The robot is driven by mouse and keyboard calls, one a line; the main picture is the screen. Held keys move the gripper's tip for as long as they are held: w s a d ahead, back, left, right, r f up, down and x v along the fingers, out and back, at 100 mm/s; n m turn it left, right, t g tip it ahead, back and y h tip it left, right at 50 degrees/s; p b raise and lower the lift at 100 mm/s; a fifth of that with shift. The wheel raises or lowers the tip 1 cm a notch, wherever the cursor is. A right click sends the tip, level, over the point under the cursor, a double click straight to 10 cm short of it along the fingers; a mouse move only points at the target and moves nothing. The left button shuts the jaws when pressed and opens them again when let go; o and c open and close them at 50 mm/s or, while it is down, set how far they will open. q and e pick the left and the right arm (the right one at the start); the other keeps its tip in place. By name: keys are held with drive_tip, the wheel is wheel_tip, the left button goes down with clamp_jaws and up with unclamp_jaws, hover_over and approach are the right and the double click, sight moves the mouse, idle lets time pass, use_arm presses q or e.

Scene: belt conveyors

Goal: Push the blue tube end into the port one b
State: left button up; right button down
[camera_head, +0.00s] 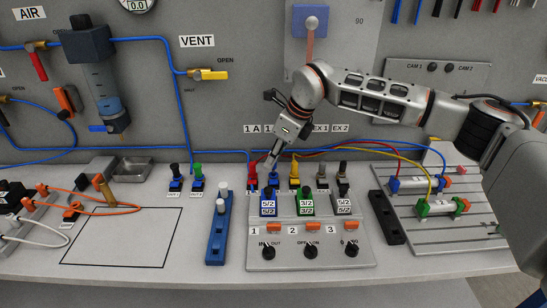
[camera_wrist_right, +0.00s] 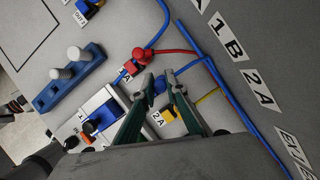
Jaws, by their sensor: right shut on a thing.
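My right gripper (camera_head: 271,166) points down at the row of ports behind the valve block. It is shut on the blue tube end (camera_wrist_right: 160,86), whose blue fitting shows between the fingertips (camera_wrist_right: 162,80) in the wrist view. The tube (camera_wrist_right: 190,66) runs off to the right there. In the head view a blue port (camera_head: 273,180), between the red and yellow ones, lies right under the fingertips. The fingers cover the contact, so I cannot tell whether the end is seated in port one b. My left gripper is not in view.
A red fitting (camera_wrist_right: 139,55) with a red tube sits close on one side of the fingers, and a yellow fitting (camera_wrist_right: 169,116) on the other. The valve block (camera_head: 310,245) stands in front. A blue rack (camera_head: 216,243) stands left, and cylinders (camera_head: 436,207) lie right.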

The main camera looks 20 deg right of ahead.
drive_tip(key=shift+f, duration=0.45)
idle(0.6)
drive_tip(key=shift+f, duration=0.1)
idle(0.5)
drive_tip(key=shift+f+p, duration=0.3)
drive_tip(key=shift+f, duration=0.4)
idle(1.6)
drive_tip(key=c, duration=1.6)
unclamp_jaws()
drive_tip(key=shift+o, duration=0.2)
drive_tip(key=shift+r, duration=0.15)
drive_tip(key=shift+r+p, duration=2.55)
drive_tip(key=shift+r, duration=0.9)
drive_tip(key=shift+w, duration=0.1)
